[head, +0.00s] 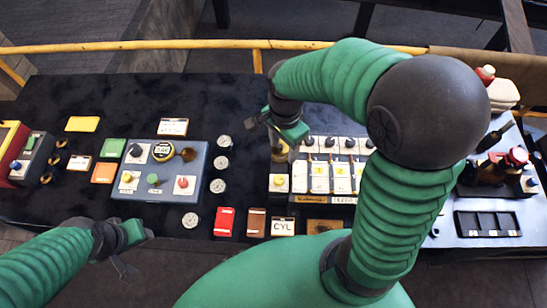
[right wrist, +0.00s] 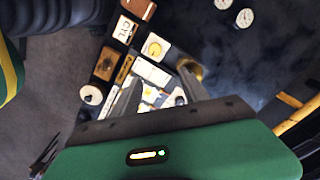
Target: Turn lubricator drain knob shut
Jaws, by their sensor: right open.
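A brass cylinder (head: 279,152), which may be the lubricator, stands at the left end of a row of white blocks. A white block with a yellow round knob (head: 279,181) sits just in front of it. In the right wrist view the yellow-knob block (right wrist: 155,47) and brass piece (right wrist: 194,70) lie beyond the fingers. I cannot tell which part is the drain knob. My right gripper (head: 269,124) is open and empty, above and close to the brass cylinder; the wrist view shows its two spread fingers (right wrist: 158,95). My left gripper (head: 124,268) hangs at the bench's front edge, apart from these parts.
A blue-grey panel (head: 200,160) with several knobs is at left centre, with white gauges (head: 222,162) beside it. Red, brown and CYL (head: 283,227) blocks line the front. A yellow rail (head: 180,45) runs behind. Dark bench cloth (head: 215,100) is clear at back left.

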